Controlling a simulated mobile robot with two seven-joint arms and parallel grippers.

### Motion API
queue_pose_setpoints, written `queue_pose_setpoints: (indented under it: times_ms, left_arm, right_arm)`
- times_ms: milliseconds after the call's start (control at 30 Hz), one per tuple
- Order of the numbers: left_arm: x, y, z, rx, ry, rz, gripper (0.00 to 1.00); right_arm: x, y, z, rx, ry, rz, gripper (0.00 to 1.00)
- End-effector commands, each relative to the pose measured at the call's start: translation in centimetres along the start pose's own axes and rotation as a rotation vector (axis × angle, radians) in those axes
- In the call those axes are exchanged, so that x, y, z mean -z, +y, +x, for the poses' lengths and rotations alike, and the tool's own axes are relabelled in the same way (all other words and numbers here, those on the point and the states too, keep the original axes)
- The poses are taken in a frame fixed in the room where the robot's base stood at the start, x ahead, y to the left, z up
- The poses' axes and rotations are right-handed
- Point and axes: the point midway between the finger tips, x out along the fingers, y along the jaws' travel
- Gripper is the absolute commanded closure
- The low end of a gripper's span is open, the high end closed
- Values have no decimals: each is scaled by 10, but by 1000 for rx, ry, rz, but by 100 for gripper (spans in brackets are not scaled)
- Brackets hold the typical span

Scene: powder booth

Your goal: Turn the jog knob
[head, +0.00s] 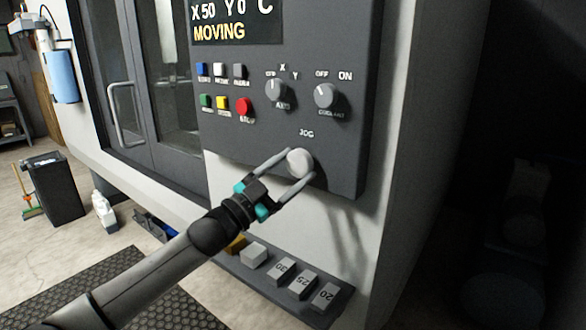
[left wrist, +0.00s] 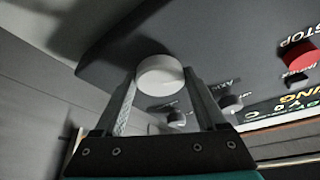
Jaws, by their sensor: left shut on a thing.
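The jog knob (head: 300,162) is a round pale knob low on the dark control panel (head: 340,140), under the label JOG. My left gripper (head: 295,165) reaches it from the lower left, with one finger on each side, shut on the knob. In the left wrist view the knob (left wrist: 160,74) sits between the tips of my left gripper (left wrist: 160,85). The display (head: 235,22) reads X50, Y0 and MOVING. My right gripper is not in view.
Two grey selector knobs, axis (head: 276,90) and coolant (head: 326,95), sit above the jog knob. A red stop button (head: 244,107) and several coloured buttons are to the left. A shelf (head: 290,308) with several labelled blocks juts out below the panel.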

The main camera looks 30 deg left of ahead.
Motion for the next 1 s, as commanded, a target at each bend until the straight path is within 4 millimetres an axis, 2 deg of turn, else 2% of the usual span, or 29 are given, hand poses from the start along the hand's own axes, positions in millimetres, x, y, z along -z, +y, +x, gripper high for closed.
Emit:
queue_pose_setpoints:
  times_ms: [400,900,933,1000]
  left_arm:
    - [0,-2,0,-70,0,169,82]
    - [0,-2,0,-77,0,188,82]
    - [0,-2,0,-77,0,188,25]
    - [0,-2,0,-77,0,188,18]
  right_arm:
    - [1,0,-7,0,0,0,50]
    - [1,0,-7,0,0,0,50]
    - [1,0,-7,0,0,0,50]
    - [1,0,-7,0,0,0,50]
